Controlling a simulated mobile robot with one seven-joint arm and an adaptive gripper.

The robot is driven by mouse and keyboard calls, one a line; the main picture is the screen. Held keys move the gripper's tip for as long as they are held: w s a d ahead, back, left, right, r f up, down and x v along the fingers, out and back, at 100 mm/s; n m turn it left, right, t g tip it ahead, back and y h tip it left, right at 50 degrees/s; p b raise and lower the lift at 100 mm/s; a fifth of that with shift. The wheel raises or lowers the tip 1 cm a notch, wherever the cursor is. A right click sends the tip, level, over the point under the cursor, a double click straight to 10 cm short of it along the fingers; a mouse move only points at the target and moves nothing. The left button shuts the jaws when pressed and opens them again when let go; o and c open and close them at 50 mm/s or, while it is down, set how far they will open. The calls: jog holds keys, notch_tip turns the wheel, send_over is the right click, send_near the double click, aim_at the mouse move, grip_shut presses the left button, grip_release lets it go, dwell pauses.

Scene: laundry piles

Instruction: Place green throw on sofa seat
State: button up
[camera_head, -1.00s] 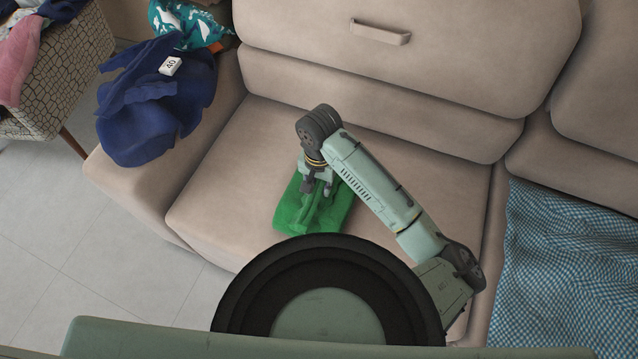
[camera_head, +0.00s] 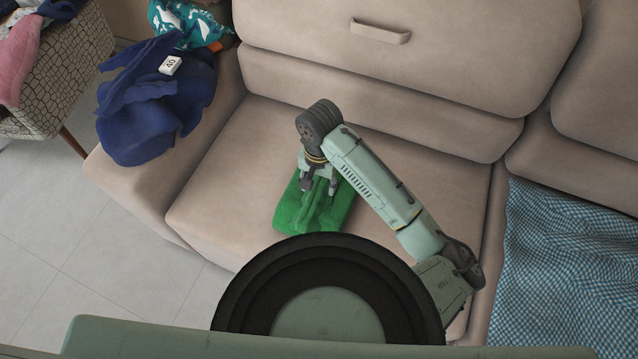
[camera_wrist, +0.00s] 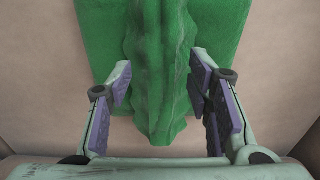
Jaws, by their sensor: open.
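The green throw (camera_head: 323,212) lies folded on the beige sofa seat (camera_head: 235,200), left of my arm. It also shows in the wrist view (camera_wrist: 158,50), with a raised ridge running down its middle. My gripper (camera_head: 319,188) is over the throw, pointing down. In the wrist view my gripper (camera_wrist: 163,95) is open, one purple-padded finger on each side of the ridge. A gap shows between the left finger and the ridge; the right finger is close to it, and I cannot tell if they touch. Part of the throw is hidden behind my own body.
Dark blue cloth (camera_head: 150,115) with a white "40" tag (camera_head: 170,65) hangs over the left armrest. Teal patterned cloth (camera_head: 190,22) lies behind it. A blue checked cloth (camera_head: 560,265) covers the right seat. A patterned chair (camera_head: 60,75) stands at upper left. The seat around the throw is clear.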

notch_tip(320, 180, up, 11)
jog(key=p, duration=0.1)
jog(key=shift+a, duration=0.1)
